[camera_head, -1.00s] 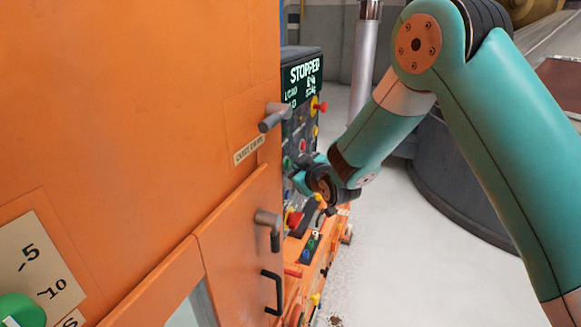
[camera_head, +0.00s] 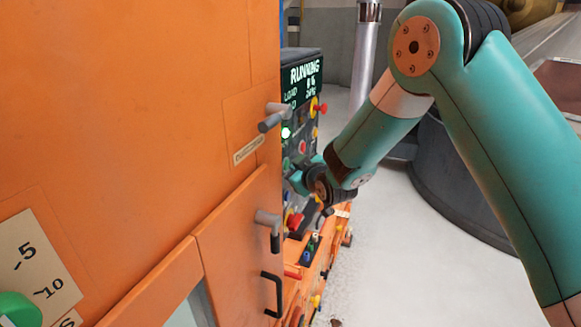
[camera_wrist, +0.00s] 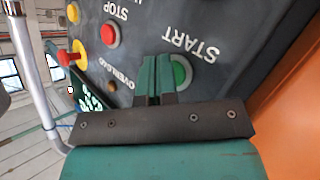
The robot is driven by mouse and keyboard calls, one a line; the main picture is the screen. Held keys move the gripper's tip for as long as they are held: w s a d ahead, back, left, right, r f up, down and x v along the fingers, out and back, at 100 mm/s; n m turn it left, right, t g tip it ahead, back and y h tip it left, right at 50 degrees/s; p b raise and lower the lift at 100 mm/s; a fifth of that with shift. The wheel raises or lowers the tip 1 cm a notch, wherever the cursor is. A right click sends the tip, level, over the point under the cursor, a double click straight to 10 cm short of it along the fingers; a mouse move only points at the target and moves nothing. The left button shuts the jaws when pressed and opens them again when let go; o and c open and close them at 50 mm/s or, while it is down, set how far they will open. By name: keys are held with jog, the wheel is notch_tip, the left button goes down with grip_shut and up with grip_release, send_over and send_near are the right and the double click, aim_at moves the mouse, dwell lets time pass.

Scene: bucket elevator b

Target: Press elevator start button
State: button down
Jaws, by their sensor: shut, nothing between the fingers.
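The green START button (camera_wrist: 181,71) is on the dark control panel in the wrist view, with an upside-down START label beside it. My gripper (camera_wrist: 157,62) is shut and empty, its fingertips over the button's left part; I cannot tell whether they touch it. In the head view my gripper (camera_head: 297,180) is at the panel, partly hidden by the orange cabinet edge. The panel's screen (camera_head: 304,80) reads RUNNING, and a green lamp (camera_head: 286,133) below it is lit.
A red STOP button (camera_wrist: 110,34) and a red-and-yellow knob (camera_wrist: 70,57) are near my gripper. The orange cabinet (camera_head: 140,110) with protruding handles stands close on the left. Open grey floor (camera_head: 400,260) lies to the right.

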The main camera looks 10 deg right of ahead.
dwell(0.4)
jog(key=shift+s+d+b, duration=0.35)
jog(key=shift+s+d, duration=0.1)
jog(key=shift+d, duration=0.2)
jog(key=s+d, duration=0.1)
jog(key=d+b, duration=0.1)
jog(key=s+d+b, duration=0.1)
jog(key=d, duration=0.1)
jog(key=shift+s, duration=0.35)
jog(key=shift+s+b, duration=0.1)
jog(key=shift+b, duration=0.2)
